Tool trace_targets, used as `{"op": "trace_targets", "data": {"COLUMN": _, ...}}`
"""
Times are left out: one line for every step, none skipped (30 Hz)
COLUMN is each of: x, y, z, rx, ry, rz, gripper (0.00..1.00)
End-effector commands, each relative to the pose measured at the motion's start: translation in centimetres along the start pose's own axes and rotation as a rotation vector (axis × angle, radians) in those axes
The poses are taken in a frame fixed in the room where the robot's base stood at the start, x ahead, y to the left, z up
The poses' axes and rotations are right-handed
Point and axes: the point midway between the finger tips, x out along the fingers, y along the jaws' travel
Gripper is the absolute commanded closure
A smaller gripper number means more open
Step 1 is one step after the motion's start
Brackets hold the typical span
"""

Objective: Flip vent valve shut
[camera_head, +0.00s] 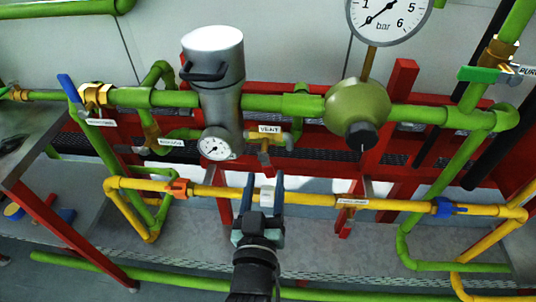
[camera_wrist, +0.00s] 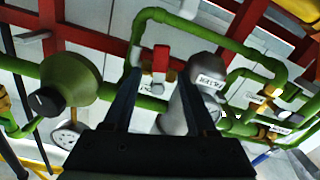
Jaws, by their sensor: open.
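The vent valve shows in the head view as a small brass fitting (camera_head: 264,146) under a white VENT label (camera_head: 269,129), between the grey cylinder and the round green regulator. Its lower part is small and hard to make out there. In the wrist view, a red and pale valve part (camera_wrist: 160,62) stands between my fingertips in the picture, with a small white label below it. My gripper (camera_head: 265,182) is open with its two fingers pointing at the valve. It also shows in the wrist view (camera_wrist: 160,74). I see no clear contact, and the valve's lever angle is unclear.
The grey cylinder (camera_head: 216,85) with a small gauge stands left of the valve. The green regulator (camera_head: 357,110) stands to its right. A yellow pipe (camera_head: 218,191) crosses near my fingers in the picture. Red frame bars (camera_head: 398,165) stand behind.

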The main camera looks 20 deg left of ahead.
Motion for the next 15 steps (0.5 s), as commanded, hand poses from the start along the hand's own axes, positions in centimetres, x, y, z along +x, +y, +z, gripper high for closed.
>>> {"op": "trace_targets", "data": {"x": 1.1, "y": 0.0, "z": -0.1, "rx": 0.000, "ry": 0.002, "rz": 0.000, "gripper": 0.43}}
{"op": "trace_targets", "data": {"x": 1.6, "y": 0.0, "z": -0.1, "rx": 0.000, "ry": 0.003, "rz": 0.000, "gripper": 0.43}}
{"op": "trace_targets", "data": {"x": 2.3, "y": 0.0, "z": -0.1, "rx": 0.000, "ry": 0.002, "rz": 0.000, "gripper": 0.43}}
{"op": "trace_targets", "data": {"x": 2.8, "y": 0.0, "z": -0.1, "rx": 0.000, "ry": 0.002, "rz": 0.000, "gripper": 0.43}}
{"op": "trace_targets", "data": {"x": 3.3, "y": 0.0, "z": -0.1, "rx": 0.000, "ry": 0.001, "rz": 0.000, "gripper": 0.43}}
{"op": "trace_targets", "data": {"x": 4.0, "y": 0.0, "z": 0.0, "rx": -0.001, "ry": 0.001, "rz": -0.001, "gripper": 0.43}}
{"op": "trace_targets", "data": {"x": 4.4, "y": 0.0, "z": -0.1, "rx": 0.000, "ry": 0.001, "rz": 0.000, "gripper": 0.43}}
{"op": "trace_targets", "data": {"x": 4.8, "y": 0.0, "z": -0.1, "rx": 0.000, "ry": 0.001, "rz": 0.000, "gripper": 0.43}}
{"op": "trace_targets", "data": {"x": 5.4, "y": 0.0, "z": -0.1, "rx": 0.000, "ry": 0.001, "rz": 0.000, "gripper": 0.43}}
{"op": "trace_targets", "data": {"x": 5.7, "y": 0.0, "z": 0.0, "rx": 0.000, "ry": 0.000, "rz": 0.000, "gripper": 0.43}}
{"op": "trace_targets", "data": {"x": 6.1, "y": 0.0, "z": 0.0, "rx": 0.000, "ry": 0.000, "rz": 0.001, "gripper": 0.43}}
{"op": "trace_targets", "data": {"x": 6.4, "y": 0.1, "z": 0.0, "rx": 0.000, "ry": 0.000, "rz": 0.001, "gripper": 0.43}}
{"op": "trace_targets", "data": {"x": 6.7, "y": 0.1, "z": 0.0, "rx": 0.000, "ry": -0.001, "rz": 0.001, "gripper": 0.43}}
{"op": "trace_targets", "data": {"x": 6.9, "y": 0.1, "z": 0.0, "rx": 0.000, "ry": -0.001, "rz": 0.001, "gripper": 0.43}}
{"op": "trace_targets", "data": {"x": 7.1, "y": 0.1, "z": 0.0, "rx": 0.000, "ry": -0.001, "rz": 0.001, "gripper": 0.43}}
